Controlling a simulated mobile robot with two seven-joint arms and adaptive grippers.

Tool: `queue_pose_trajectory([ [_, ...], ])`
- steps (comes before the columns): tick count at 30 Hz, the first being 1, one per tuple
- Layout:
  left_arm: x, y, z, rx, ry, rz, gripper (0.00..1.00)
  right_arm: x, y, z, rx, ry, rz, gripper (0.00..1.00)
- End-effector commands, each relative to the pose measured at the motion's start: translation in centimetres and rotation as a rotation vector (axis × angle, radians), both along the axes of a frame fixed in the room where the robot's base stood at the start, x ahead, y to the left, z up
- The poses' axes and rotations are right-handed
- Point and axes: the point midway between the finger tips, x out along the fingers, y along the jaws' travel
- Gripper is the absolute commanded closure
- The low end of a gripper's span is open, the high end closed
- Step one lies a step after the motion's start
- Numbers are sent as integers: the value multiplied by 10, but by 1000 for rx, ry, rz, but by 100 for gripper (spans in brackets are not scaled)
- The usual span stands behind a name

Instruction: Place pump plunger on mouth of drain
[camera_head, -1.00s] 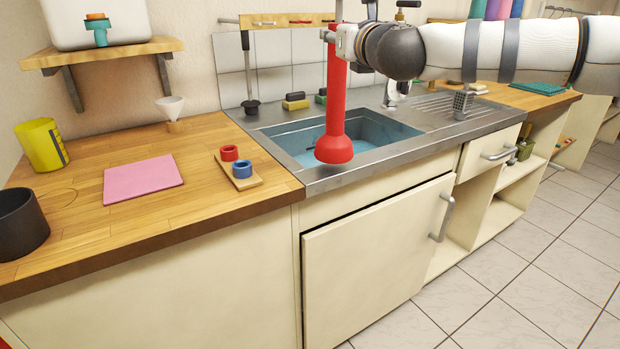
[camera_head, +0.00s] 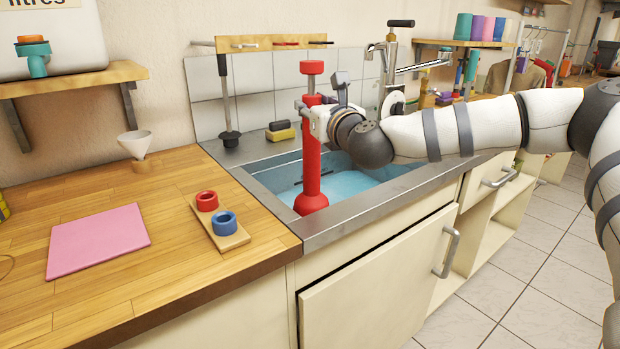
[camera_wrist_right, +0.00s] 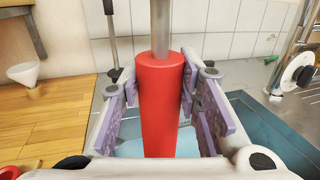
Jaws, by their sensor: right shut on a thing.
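The pump plunger is a tall red tube (camera_head: 312,165) with a grey rod, a red knob on top and a flared red cup at the bottom. My right gripper (camera_head: 316,118) is shut on its upper tube. In the right wrist view the tube (camera_wrist_right: 160,110) stands between the two finger pads (camera_wrist_right: 160,88). The plunger is upright over the near left part of the sink (camera_head: 385,205), which holds blue water. I cannot tell how far its cup is from the water or sink floor. The drain mouth is not visible. My left gripper is not in view.
A wooden worktop on the left bears a pink mat (camera_head: 98,240), a small board with red and blue rings (camera_head: 223,222) and a white funnel (camera_head: 135,145). A tap (camera_head: 392,75) stands behind the sink. A sponge (camera_head: 280,132) lies on the back ledge.

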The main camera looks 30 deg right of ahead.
Motion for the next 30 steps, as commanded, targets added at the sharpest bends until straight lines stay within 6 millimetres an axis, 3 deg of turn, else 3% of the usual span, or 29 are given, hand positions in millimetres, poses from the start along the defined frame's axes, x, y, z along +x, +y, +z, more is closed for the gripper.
queue_pose_trajectory([
  [3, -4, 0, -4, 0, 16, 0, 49, 1, 0, -25, -1, 3, 0, 100],
  [8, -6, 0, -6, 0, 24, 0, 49, 1, 0, -40, -2, 0, 0, 100],
  [13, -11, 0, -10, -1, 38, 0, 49, 1, 0, -68, -2, 2, 0, 100],
  [23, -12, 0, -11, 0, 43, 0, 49, 0, 0, -72, -1, -2, 0, 100],
  [24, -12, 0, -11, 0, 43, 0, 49, 0, 0, -73, -1, 1, 0, 65],
  [26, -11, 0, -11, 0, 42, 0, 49, 0, 0, -72, -1, 1, 0, 51],
  [30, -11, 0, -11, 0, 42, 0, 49, 0, 0, -72, -1, 0, 0, 49],
])
